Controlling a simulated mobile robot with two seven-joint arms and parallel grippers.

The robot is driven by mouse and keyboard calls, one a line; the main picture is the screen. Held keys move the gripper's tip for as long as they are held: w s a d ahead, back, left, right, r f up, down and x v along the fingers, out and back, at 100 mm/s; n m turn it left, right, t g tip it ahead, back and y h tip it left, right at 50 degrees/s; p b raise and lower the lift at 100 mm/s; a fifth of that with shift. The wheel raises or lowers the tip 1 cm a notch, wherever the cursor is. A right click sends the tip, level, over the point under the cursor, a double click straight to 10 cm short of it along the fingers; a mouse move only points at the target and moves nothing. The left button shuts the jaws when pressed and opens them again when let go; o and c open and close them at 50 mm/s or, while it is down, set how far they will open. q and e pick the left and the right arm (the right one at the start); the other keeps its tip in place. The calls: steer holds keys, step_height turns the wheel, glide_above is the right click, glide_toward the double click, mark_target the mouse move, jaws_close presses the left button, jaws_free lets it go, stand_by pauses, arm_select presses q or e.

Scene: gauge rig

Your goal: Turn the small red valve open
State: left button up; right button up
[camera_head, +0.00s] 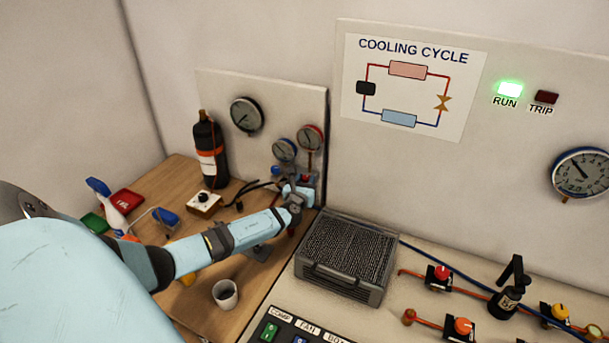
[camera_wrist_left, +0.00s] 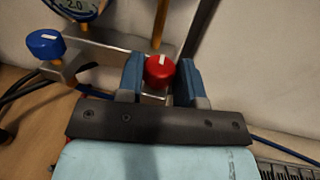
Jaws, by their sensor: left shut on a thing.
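The small red valve (camera_wrist_left: 160,72) is a round knob with a white mark, on a metal manifold bar with gauges. In the left wrist view it sits between the two fingers of my left gripper (camera_wrist_left: 160,82), which is shut on it. The white mark on its top points nearly straight up in that view. My right gripper is out of view.
A blue gauge (camera_head: 285,150) is beside the red one. A black bottle (camera_head: 209,150), a small white box with a black knob (camera_head: 204,203) and a cup (camera_head: 225,294) stand on the wooden table. A finned grey unit (camera_head: 346,255) lies right of my left arm.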

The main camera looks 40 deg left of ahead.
arm_select(q)
steer(key=o, duration=0.9)
steer(key=b+v, duration=0.1)
steer(key=v, duration=1.2)
steer(key=shift+s+d, duration=0.25)
steer(key=shift+s, duration=0.05)
